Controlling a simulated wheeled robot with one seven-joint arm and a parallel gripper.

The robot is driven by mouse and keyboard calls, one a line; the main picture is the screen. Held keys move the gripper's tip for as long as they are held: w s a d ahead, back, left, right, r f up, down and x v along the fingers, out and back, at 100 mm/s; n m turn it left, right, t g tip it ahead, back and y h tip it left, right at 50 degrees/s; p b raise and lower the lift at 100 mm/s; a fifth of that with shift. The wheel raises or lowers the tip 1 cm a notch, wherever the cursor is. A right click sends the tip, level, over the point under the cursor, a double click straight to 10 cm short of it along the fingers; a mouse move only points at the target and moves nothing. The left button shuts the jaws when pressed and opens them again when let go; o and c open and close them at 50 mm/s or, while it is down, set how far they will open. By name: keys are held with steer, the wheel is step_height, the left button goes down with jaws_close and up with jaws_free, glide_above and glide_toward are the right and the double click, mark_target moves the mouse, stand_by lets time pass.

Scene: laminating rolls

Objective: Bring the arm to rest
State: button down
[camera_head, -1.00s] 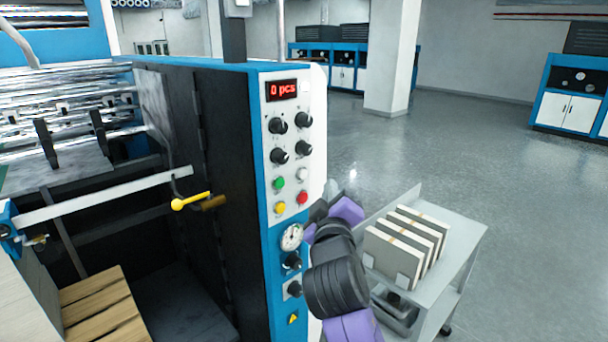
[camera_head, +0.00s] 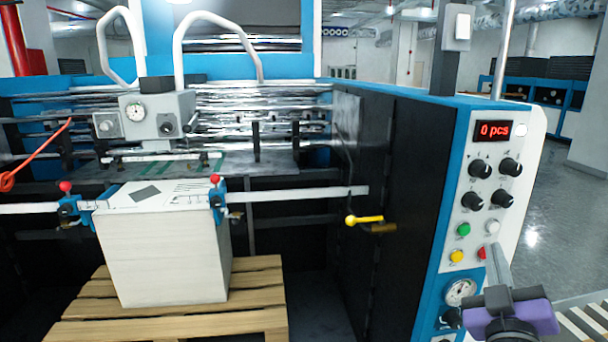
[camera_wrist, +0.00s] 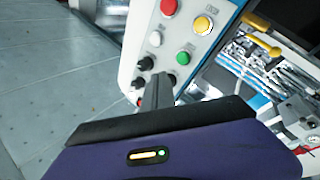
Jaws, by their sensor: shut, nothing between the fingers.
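My arm's end shows at the lower right of the head view, in front of the control panel (camera_head: 487,193). My gripper (camera_head: 496,258) has its dark fingers shut and empty, pointing up beside the red button (camera_head: 482,253), which they partly overlap in the picture. Contact with the panel cannot be told. The panel there shows a yellow button (camera_wrist: 202,25), a green button (camera_wrist: 183,57) and dark knobs.
The machine's blue-edged side (camera_head: 405,200) stands close to my arm. A yellow handle (camera_head: 364,219) sticks out of it. A paper stack (camera_head: 165,255) stands on a wooden pallet (camera_head: 170,325) at the left. Grey floor (camera_head: 550,215) is open beyond the panel.

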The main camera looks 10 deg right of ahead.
steer(key=s+a+f+t+y, duration=0.1)
steer(key=s+a+f+y, duration=0.5)
steer(key=s+a+f, duration=0.6)
steer(key=s+a+f+m+g+y, duration=0.1)
steer(key=s+f, duration=0.4)
steer(key=s, duration=0.7)
steer(key=s+a+f+g+y, duration=0.2)
steer(key=s+a+f+g, duration=0.1)
steer(key=s, duration=1)
step_height(320, 180, down, 2)
steer(key=shift+s+a+f+m+g+b, duration=0.25)
steer(key=shift+m+g+b, duration=0.15)
steer(key=shift+g, duration=0.1)
steer(key=c, duration=2.2)
jaws_free()
steer(key=shift+r, duration=0.1)
